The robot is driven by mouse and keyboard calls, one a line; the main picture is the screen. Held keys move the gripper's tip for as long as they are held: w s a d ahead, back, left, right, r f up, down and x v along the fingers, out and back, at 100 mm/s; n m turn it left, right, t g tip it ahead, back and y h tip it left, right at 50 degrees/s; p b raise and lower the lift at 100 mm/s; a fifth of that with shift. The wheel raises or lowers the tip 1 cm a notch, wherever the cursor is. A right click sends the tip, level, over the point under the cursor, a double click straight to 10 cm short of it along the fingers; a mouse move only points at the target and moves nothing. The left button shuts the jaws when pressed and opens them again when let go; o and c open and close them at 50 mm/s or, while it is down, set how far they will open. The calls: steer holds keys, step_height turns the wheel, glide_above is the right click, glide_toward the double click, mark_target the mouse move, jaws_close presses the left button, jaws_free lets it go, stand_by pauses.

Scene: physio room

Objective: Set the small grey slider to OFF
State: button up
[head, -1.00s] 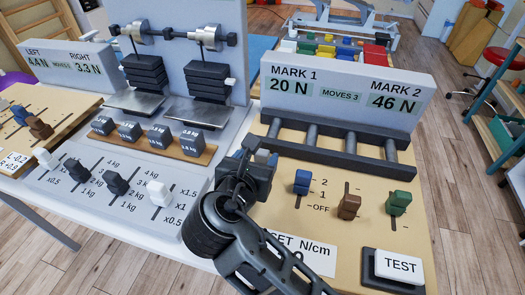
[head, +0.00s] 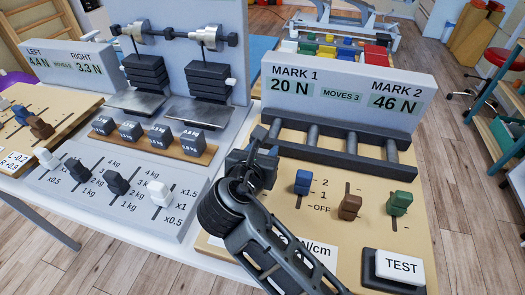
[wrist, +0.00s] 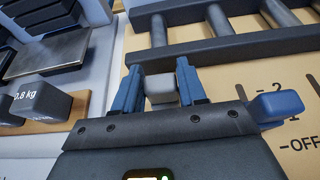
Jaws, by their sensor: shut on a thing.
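The small grey slider (wrist: 160,88) shows in the wrist view as a light grey knob between the two blue fingers of my gripper (wrist: 159,80). The fingers are closed on it from both sides. The slider's own scale marks are hidden. To its right, the blue slider (head: 302,182) stands beside marks 2, 1 and OFF; it also shows in the wrist view (wrist: 277,106).
A brown slider (head: 350,206) and a green slider (head: 399,203) stand farther right, with the TEST button (head: 399,266) below. The display board (head: 345,97) reads 20 N and 46 N. A grey panel (head: 135,205) with weights and sliders is to the left.

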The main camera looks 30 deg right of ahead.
jaws_close()
steer(key=s+a+p, duration=0.2)
steer(key=p, duration=0.1)
steer(key=s+a+p, duration=0.2)
steer(key=shift+s+a+r+p, duration=0.2)
steer(key=shift+s+a+p, duration=0.05)
steer(key=shift+p, duration=0.15)
steer(key=shift+s+a+f, duration=0.25)
steer(key=shift+s+a, duration=0.15)
steer(key=shift+o, duration=2.3)
jaws_free()
steer(key=shift+s+a, duration=0.1)
steer(key=shift+o, duration=1.1)
steer(key=shift+v, duration=3.8)
